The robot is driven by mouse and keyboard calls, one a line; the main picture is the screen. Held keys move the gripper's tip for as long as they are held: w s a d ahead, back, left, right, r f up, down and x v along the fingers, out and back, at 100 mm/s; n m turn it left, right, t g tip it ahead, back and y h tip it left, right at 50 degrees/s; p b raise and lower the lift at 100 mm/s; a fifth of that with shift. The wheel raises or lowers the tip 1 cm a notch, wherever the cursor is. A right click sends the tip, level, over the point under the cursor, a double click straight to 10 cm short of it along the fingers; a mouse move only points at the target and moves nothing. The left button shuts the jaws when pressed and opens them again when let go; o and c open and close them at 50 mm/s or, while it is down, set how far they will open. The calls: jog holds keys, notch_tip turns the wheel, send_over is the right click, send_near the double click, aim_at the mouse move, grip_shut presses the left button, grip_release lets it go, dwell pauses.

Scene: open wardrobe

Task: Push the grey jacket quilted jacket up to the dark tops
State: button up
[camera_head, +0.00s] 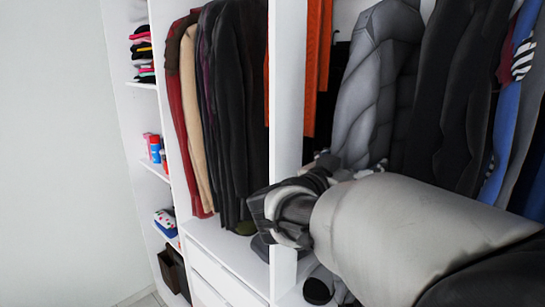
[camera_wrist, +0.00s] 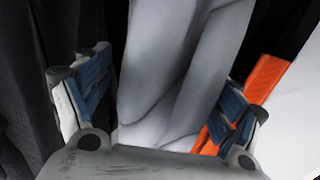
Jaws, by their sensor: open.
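The grey quilted jacket (camera_head: 368,95) hangs in the right compartment in the head view. The dark tops (camera_head: 455,90) hang just to its right. In the wrist view the grey jacket (camera_wrist: 180,75) fills the middle, between the two fingers of my open gripper (camera_wrist: 168,88). Dark cloth (camera_wrist: 30,80) shows beyond the left finger. In the head view my arm and wrist hide most of the gripper and the jacket's lower part. I cannot tell whether the fingers touch the jacket.
Orange garments (camera_head: 318,60) hang left of the jacket, by the white upright divider (camera_head: 286,100). Several coats (camera_head: 228,90) fill the left compartment above white drawers (camera_head: 225,265). Blue clothes (camera_head: 508,110) hang at far right. Small shelves with folded items stand at far left.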

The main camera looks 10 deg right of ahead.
jog(key=shift+x, duration=1.45)
jog(key=c, duration=1.7)
jog(key=shift+c, duration=0.2)
jog(key=shift+s+d, duration=0.25)
jog(key=shift+s, duration=0.1)
jog(key=shift+s+d, duration=0.2)
jog(key=shift+s, duration=0.05)
jog(key=o, duration=1.7)
